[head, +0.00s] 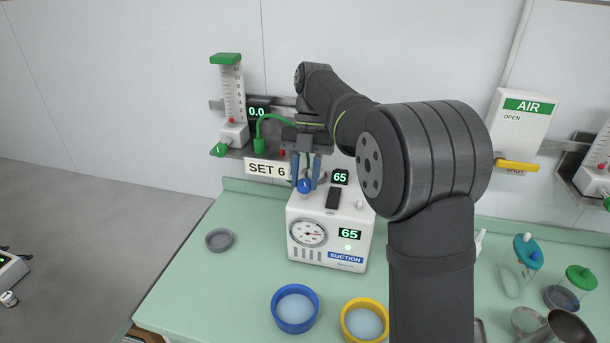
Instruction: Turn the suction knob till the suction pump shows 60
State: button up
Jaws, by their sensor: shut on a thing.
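The suction pump (300,251) is a white box on the green counter, with a round dial gauge (307,233) and a blue SUCTION label. Its front display (350,234) reads 65, and a green light glows below it. A second small display (340,177) at the top also reads 65. The blue suction knob (304,186) is on top of the pump at its left. My gripper (305,183) points down from above and is shut on the knob, one finger on each side. My arm covers the pump's upper right side.
A flowmeter (232,95) with a green cap and a 0.0 display (257,112) are on the wall rail behind. Blue (276,312) and yellow (345,325) rimmed bowls stand in front. An AIR panel (522,125) and lidded jars are at right.

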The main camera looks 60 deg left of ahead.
jog(key=o, duration=1)
